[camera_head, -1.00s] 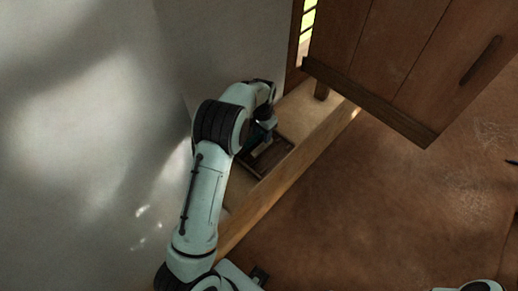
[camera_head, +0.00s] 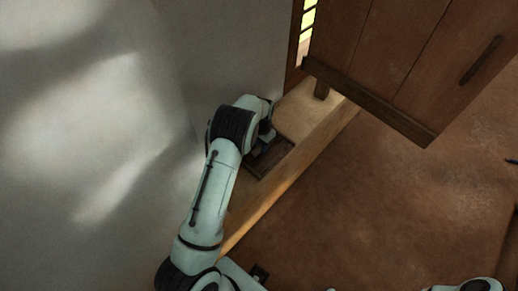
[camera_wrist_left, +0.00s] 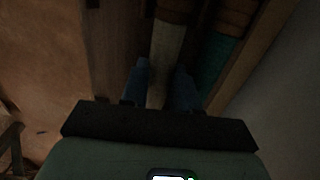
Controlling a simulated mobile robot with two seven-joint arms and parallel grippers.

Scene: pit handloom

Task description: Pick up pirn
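My left gripper (camera_head: 262,146) reaches down over a dark wooden tray (camera_head: 270,160) on the ledge by the wall. In the left wrist view, the two bluish fingers of the left gripper (camera_wrist_left: 161,82) straddle a cream-coloured pirn (camera_wrist_left: 167,45) with a brown end. The fingers look spread on either side of it; the picture is dark and contact is not clear. A teal pirn (camera_wrist_left: 214,60) with a brown end lies to the right of it in the tray. In the head view my arm hides the pirns. My right gripper is out of view.
A pale wall (camera_head: 100,110) stands close on the left. A light ledge (camera_head: 300,115) with a wooden front edge runs beside it. A wooden shutter or door panel (camera_head: 400,60) hangs at the upper right.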

